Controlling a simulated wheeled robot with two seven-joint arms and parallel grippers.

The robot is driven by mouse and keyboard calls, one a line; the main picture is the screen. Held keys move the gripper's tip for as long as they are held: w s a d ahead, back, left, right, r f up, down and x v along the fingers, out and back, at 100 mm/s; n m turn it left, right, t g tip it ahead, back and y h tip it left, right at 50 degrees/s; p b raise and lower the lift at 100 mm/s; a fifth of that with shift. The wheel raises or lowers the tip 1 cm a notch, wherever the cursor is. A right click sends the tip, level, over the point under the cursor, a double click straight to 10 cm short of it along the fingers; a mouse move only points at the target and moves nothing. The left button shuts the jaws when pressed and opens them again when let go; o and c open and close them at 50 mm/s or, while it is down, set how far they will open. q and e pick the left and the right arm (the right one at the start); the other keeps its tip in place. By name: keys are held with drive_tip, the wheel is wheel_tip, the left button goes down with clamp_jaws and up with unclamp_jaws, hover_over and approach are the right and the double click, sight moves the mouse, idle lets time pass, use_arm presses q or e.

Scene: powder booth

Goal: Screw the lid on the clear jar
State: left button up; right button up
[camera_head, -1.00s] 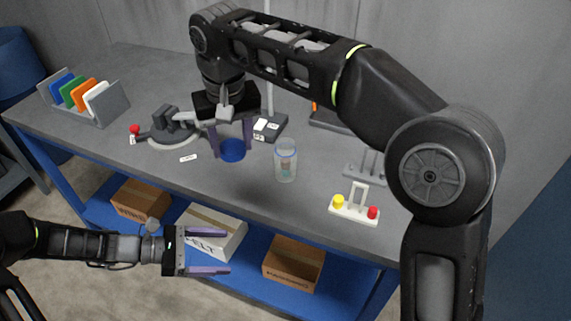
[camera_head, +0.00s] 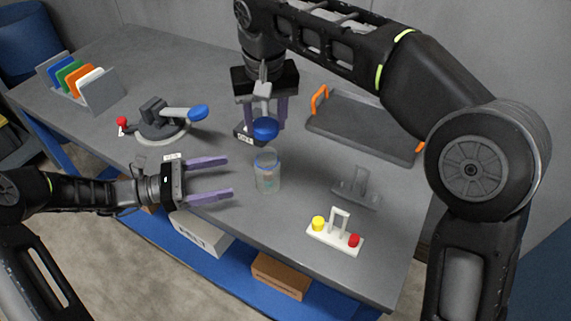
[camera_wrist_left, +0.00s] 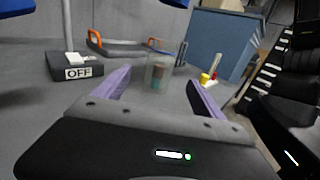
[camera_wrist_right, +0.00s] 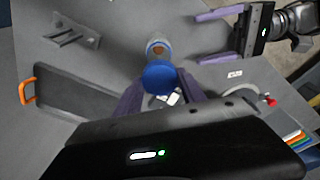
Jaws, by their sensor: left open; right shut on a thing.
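The clear jar (camera_head: 267,178) stands upright on the grey bench with something coloured inside; it also shows in the left wrist view (camera_wrist_left: 159,75). The blue lid (camera_head: 265,129) is held by my right gripper (camera_head: 266,122) above the jar, apart from it in the head view. In the right wrist view the lid (camera_wrist_right: 160,77) covers part of the jar (camera_wrist_right: 158,47). My left gripper (camera_head: 208,179) is open and empty, left of the jar, its purple fingers pointing at it. In the left wrist view the jar stands beyond and between the fingertips.
A grey tray with orange handles (camera_head: 362,129) lies behind right. A white holder with yellow and red knobs (camera_head: 336,231) and a grey stand (camera_head: 357,188) are right of the jar. A round clamp-like fixture (camera_head: 160,128) and a rack of coloured plates (camera_head: 84,84) are left.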

sight(268, 168)
use_arm(q)
drive_tip(key=shift+d, duration=0.1)
drive_tip(key=shift+s+a, duration=0.15)
drive_tip(key=shift+a, duration=0.1)
drive_tip(key=d, duration=0.4)
drive_tip(key=w+d, duration=0.1)
drive_tip(key=d, duration=0.3)
drive_tip(key=w+d, duration=0.1)
drive_tip(key=d, duration=0.3)
drive_tip(key=shift+w, duration=0.1)
clamp_jaws()
idle(0.7)
